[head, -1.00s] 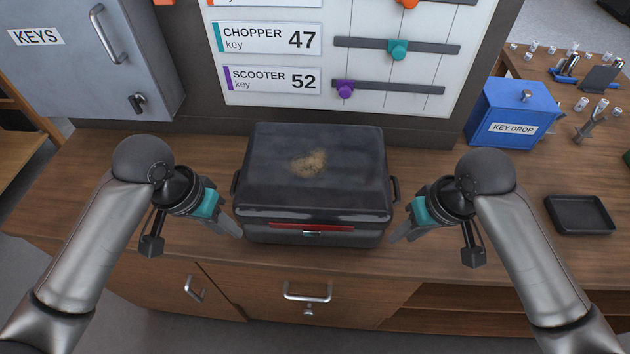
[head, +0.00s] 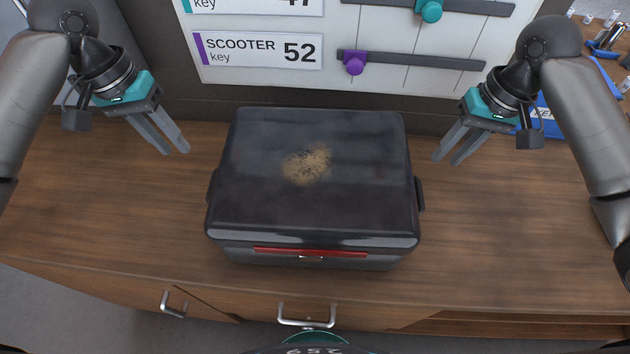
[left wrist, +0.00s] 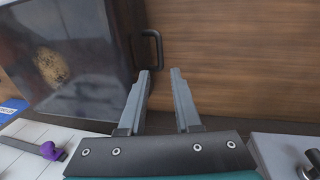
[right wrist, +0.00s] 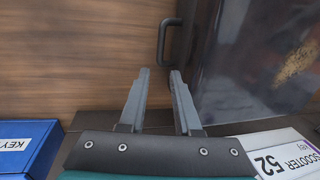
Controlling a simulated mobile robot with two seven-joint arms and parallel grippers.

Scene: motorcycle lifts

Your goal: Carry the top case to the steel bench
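The top case (head: 315,200) is a dark box with a tan dirt patch on its lid and a red strip at its front. It sits flat on a wooden counter, with a handle on each side. My left gripper (head: 170,148) is open and empty, up and left of the case. In the left wrist view the left gripper (left wrist: 158,75) points toward the counter near a side handle (left wrist: 152,48). My right gripper (head: 446,160) is open and empty, up and right of the case. In the right wrist view the other handle (right wrist: 168,40) is just beyond its fingers. I cannot tell which surface is the steel bench.
The wooden counter (head: 500,235) is clear on both sides of the case. A key board (head: 270,50) with a purple knob (head: 355,62) stands behind it. A blue box (right wrist: 25,145) is at the back right. Drawer handles (head: 306,315) show at the front.

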